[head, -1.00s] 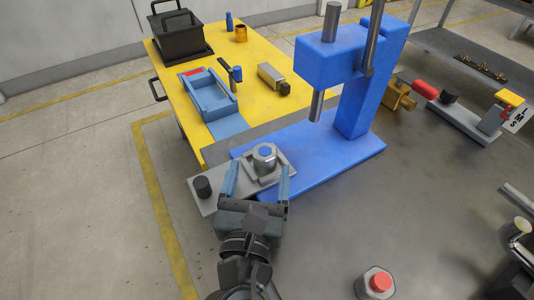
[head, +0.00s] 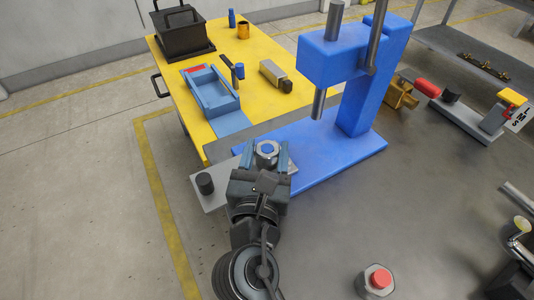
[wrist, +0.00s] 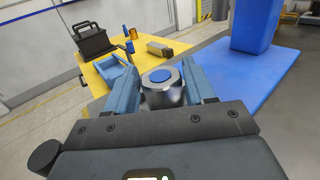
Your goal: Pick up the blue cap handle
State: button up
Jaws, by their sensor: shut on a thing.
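The blue cap handle looks like a round metal piece with a blue disc on its top. It shows in the wrist view (wrist: 162,88) between my two fingers, and in the head view (head: 266,153) above the grey fixture tray (head: 207,202). My gripper (head: 265,158) has a blue finger on each side of the metal piece and is shut on it; it also shows in the wrist view (wrist: 163,90). The piece stands upright. Its lower part is hidden behind my gripper, so I cannot tell whether it touches the tray.
A blue press (head: 355,95) stands just right of my gripper, with its ram hanging over the base. A black knob (head: 205,183) is on the tray's left end. A yellow table (head: 250,100) with a blue vise-like fixture (head: 212,90) lies behind. A red button (head: 377,279) is at lower right.

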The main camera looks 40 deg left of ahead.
jog(key=c, duration=0.4)
jog(key=shift+c, duration=0.4)
jog(key=shift+r, duration=0.15)
